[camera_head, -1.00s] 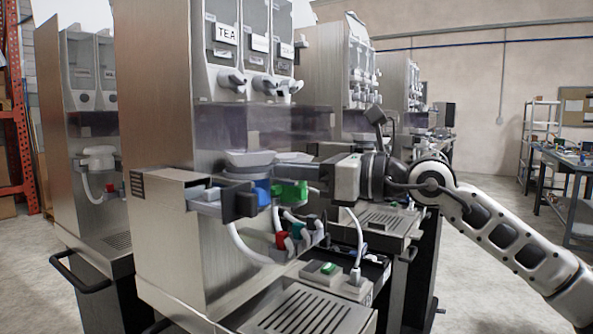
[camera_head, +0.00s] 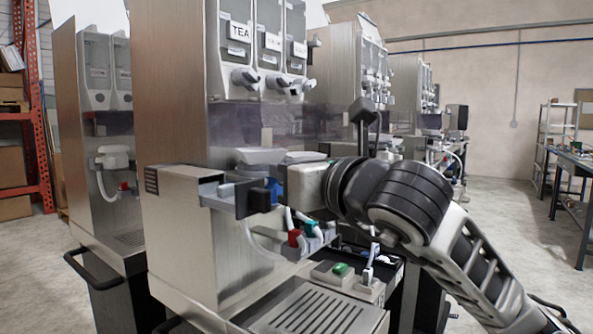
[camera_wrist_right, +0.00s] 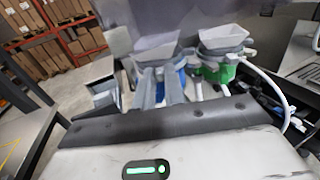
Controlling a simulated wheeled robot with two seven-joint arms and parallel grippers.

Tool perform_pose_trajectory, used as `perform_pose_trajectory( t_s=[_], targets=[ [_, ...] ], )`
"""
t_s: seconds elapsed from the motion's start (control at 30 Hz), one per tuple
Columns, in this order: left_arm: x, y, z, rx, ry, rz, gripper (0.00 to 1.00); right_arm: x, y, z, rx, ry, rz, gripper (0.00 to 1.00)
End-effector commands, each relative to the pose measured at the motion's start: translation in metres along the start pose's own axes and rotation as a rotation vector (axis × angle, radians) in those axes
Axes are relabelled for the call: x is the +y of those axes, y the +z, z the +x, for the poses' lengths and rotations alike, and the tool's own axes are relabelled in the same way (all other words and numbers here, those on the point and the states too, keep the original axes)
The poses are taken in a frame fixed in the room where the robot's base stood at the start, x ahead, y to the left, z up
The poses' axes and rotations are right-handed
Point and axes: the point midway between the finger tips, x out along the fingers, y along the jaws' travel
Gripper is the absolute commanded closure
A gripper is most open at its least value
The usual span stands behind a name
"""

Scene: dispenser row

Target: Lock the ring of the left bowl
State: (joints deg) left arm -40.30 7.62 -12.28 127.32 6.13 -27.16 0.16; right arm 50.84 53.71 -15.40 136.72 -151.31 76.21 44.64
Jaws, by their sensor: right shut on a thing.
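The left bowl (camera_head: 259,157), a pale grey funnel, sits under the TEA outlet. Its blue ring (camera_head: 275,187) is partly covered by my right gripper (camera_head: 266,196), which reaches in from the right. The gripper is shut at this ring; which part it grips is hard to see. In the right wrist view the left bowl (camera_wrist_right: 160,50) stands just beyond the grey fingers (camera_wrist_right: 163,84), with blue of the ring (camera_wrist_right: 184,79) showing beside them. My left gripper is not in view.
The right bowl (camera_wrist_right: 223,40) with its green ring (camera_wrist_right: 222,72) stands close to the right. White hoses and red and teal fittings (camera_head: 294,238) hang below. A drip tray (camera_head: 312,311) lies in front. Other dispensers stand on both sides.

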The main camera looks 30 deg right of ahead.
Motion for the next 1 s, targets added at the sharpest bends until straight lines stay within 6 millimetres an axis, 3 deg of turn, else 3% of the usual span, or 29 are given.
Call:
perform_pose_trajectory(
  t_s=[0.6, 0.63, 0.7, 1.0],
  targets=[
    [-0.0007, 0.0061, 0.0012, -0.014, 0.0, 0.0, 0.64, 0.0036, -0.0012, 0.0005, 0.004, -0.049, -0.001, 1.0],
    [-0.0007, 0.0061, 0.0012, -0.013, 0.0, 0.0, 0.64, 0.0035, -0.0012, 0.0005, 0.004, -0.049, -0.001, 0.86],
    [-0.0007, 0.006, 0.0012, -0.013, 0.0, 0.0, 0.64, 0.0035, -0.0012, 0.0005, 0.004, -0.049, -0.001, 0.66],
    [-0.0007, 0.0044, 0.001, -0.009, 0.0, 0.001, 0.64, 0.0035, -0.0009, -0.0004, 0.003, -0.049, -0.001, 0.65]
  ],
)
